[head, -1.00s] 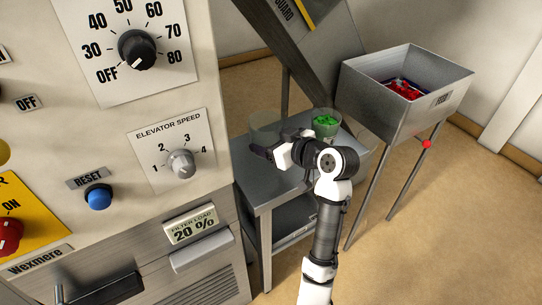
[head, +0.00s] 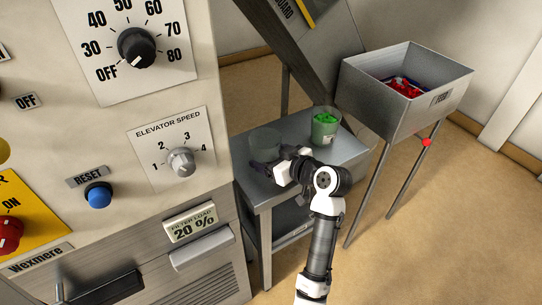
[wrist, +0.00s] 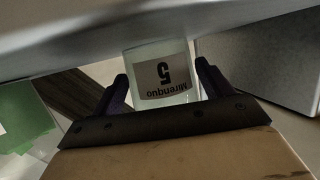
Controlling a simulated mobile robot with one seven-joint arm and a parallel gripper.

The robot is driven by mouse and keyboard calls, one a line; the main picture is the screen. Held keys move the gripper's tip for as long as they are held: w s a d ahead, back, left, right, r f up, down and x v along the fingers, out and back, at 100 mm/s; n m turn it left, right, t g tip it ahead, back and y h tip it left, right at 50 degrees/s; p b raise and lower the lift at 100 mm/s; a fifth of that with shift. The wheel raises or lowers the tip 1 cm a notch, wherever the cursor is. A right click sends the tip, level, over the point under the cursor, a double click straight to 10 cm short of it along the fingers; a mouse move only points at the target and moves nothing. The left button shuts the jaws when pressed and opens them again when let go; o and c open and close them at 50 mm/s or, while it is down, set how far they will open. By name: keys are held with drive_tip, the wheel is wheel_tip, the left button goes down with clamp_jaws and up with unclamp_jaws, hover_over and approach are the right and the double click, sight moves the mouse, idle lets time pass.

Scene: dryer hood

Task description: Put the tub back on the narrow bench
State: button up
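The clear tub (head: 265,141) looks empty and upright at the left part of the narrow bench's grey top (head: 343,152). Its label, reading "Mirenquo 5", shows upside down in the wrist view (wrist: 163,78). My gripper (head: 262,168) reaches it from the front; in the wrist view its dark fingers (wrist: 162,85) lie along both sides of the tub, their tips against it. The tub's base is at or very near the bench top; I cannot tell whether it touches. A second tub with green contents (head: 325,128) stands at the bench's back right.
The machine's panel with knobs and a blue reset button (head: 98,196) is close on the left. A metal feed bin (head: 405,95) on legs, with red and blue items inside, stands to the right. A sloping chute (head: 300,60) rises behind the bench. Floor at right is clear.

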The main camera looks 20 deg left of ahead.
drive_tip(key=shift+o, duration=1.3)
drive_tip(key=shift+d+r, duration=0.2)
drive_tip(key=shift+r, duration=0.1)
drive_tip(key=b+v, duration=0.1)
drive_tip(key=v, duration=1)
drive_tip(key=shift+s+d, duration=0.2)
drive_tip(key=shift+d, duration=0.05)
drive_tip(key=shift+d, duration=0.1)
